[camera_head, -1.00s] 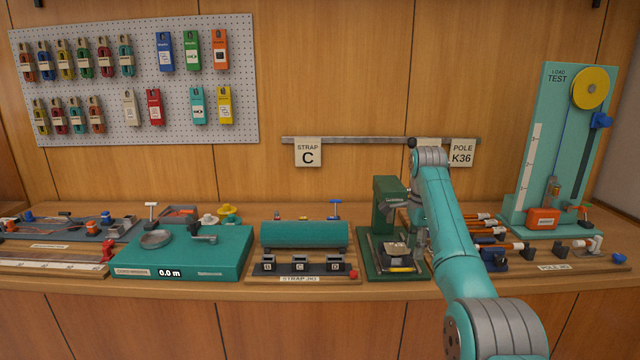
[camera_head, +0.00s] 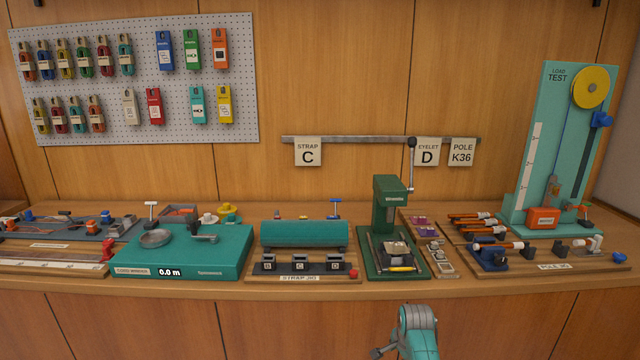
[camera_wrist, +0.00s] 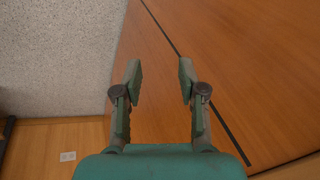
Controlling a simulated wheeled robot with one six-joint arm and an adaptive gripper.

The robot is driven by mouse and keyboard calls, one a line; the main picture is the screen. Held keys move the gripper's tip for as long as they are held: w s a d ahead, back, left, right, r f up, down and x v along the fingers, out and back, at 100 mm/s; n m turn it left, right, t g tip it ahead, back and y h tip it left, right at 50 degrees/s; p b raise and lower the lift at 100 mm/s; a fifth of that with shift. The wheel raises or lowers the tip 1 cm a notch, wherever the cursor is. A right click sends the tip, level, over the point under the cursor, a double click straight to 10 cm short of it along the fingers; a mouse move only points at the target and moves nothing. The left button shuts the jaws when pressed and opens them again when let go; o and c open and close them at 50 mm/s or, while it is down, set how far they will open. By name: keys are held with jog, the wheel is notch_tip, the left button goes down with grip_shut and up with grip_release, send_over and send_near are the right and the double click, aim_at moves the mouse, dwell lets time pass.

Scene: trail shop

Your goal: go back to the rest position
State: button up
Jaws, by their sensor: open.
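My gripper (camera_wrist: 160,75) shows in the wrist view with its two fingers apart and nothing between them. Behind the fingers are a wooden panel with a dark seam and a pale speckled wall. In the head view my arm (camera_head: 415,330) is low at the bottom edge, in front of the bench and below its top. My fingers cannot be made out in the head view.
The wooden bench (camera_head: 210,288) carries a green press (camera_head: 388,205), a teal cord winder (camera_head: 185,250), a strap jig (camera_head: 303,279), a pole jig (camera_head: 555,267) and a load test stand (camera_head: 540,140). A pegboard (camera_head: 90,90) hangs behind. The space before the bench looks clear.

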jog(key=s+a+f+n+t, duration=0.1)
jog(key=s+f+n+t, duration=0.1)
jog(key=s+f, duration=0.75)
jog(key=s+a+f+n+t, duration=0.1)
jog(key=s+f+n+t, duration=0.1)
jog(key=s+f, duration=0.8)
jog(key=s+a+r+n+t, duration=0.1)
jog(key=s+r+n, duration=0.15)
jog(key=s, duration=1.25)
jog(key=s+a+r+n+t, duration=0.1)
jog(key=s+r+n+t, duration=0.1)
jog(key=s+r, duration=0.5)
jog(key=s+r+n+t, duration=0.1)
jog(key=s+r, duration=0.3)
jog(key=s, duration=0.7)
jog(key=s+r+n+t, duration=0.1)
jog(key=s+r, duration=0.5)
jog(key=r, duration=0.3)
jog(key=s+r+n+t, duration=0.1)
jog(key=s+r+n, duration=0.1)
jog(key=s+r, duration=0.3)
notch_tip(320, 180, up, 5)
jog(key=shift+s+a+f+t, duration=0.1)
jog(key=shift+s+a+t, duration=0.05)
jog(key=shift+s+t, duration=0.25)
